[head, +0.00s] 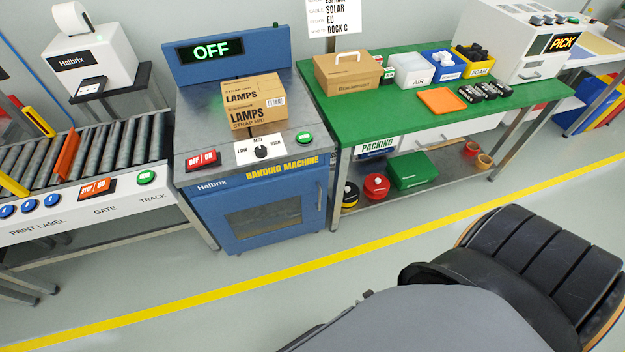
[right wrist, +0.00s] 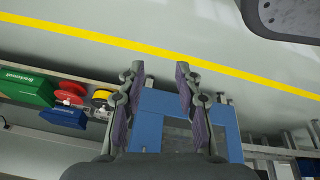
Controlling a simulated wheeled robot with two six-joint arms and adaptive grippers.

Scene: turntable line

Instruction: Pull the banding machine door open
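The banding machine (head: 228,175) stands left of centre in the head view, with its sign reading OFF. Its blue door (head: 235,235) has a dark window and looks shut. An upright handle (head: 319,195) is at the door's right edge. In the right wrist view the blue door (right wrist: 180,103) shows upside down beyond the fingers. My right gripper (right wrist: 158,75) is open and empty, its fingers spread either side of a view of the machine's lower front, apart from it. The handle cannot be made out in the wrist view. My left gripper is not in view.
A carton (head: 255,103) sits on the machine top. A roller conveyor (head: 90,155) stands left; a green packing table (head: 400,110) stands right, with a green box (head: 412,170) on its lower shelf.

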